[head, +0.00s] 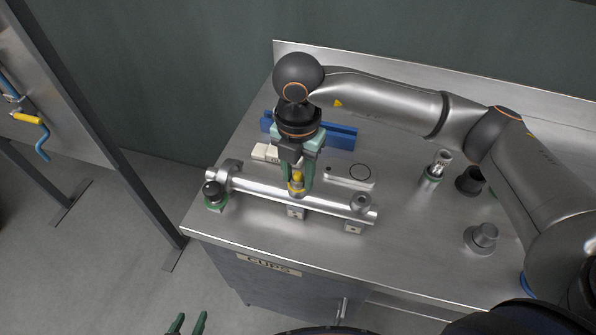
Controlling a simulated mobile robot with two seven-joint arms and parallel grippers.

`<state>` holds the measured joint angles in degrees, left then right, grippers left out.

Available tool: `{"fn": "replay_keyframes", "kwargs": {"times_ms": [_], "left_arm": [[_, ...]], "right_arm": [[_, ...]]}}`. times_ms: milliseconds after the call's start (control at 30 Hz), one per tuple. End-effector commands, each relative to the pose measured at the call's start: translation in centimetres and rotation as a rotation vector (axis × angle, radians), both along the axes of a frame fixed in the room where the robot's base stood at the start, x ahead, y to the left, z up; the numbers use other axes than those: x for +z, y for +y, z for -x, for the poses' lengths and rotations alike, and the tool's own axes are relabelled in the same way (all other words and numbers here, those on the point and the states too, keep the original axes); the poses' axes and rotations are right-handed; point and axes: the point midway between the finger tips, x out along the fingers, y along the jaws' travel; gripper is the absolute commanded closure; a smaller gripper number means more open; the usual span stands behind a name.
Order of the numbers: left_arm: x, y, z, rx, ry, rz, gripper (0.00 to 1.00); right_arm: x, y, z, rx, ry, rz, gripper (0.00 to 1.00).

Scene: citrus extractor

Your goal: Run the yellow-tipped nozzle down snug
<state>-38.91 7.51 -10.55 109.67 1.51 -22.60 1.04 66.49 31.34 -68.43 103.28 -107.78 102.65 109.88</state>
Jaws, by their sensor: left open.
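The yellow-tipped nozzle (297,183) stands upright on the steel manifold pipe (260,187), near its middle. My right gripper (298,178) points straight down over it, shut on it with its green fingers either side. The fingers partly hide the nozzle, and its seat on the pipe is not clear to see. My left gripper (187,323) is open and empty at the bottom edge, low in front of the bench.
A blue rack (340,136) is behind. A green-based nozzle (436,168), a black cup (469,180) and a steel knob (482,236) stand right.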

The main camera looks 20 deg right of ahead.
Motion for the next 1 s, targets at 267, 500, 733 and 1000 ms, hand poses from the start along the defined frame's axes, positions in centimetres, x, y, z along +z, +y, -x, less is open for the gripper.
{"fn": "replay_keyframes", "kwargs": {"times_ms": [267,500,733,1000], "left_arm": [[0.0,0.0,0.1,0.001,0.001,0.001,0.50],[0.0,0.0,0.0,0.000,0.000,0.000,0.50],[0.0,0.0,0.0,0.000,0.000,0.000,0.50],[0.0,0.0,0.0,0.000,-0.001,0.000,0.50]], "right_arm": [[0.0,0.0,0.0,0.006,-0.001,-0.001,0.27],[0.1,0.0,0.0,0.007,-0.001,-0.001,0.27],[2.6,0.0,-0.1,0.007,-0.005,-0.002,0.27],[8.4,0.1,-0.1,0.006,-0.005,-0.002,0.27]]}}
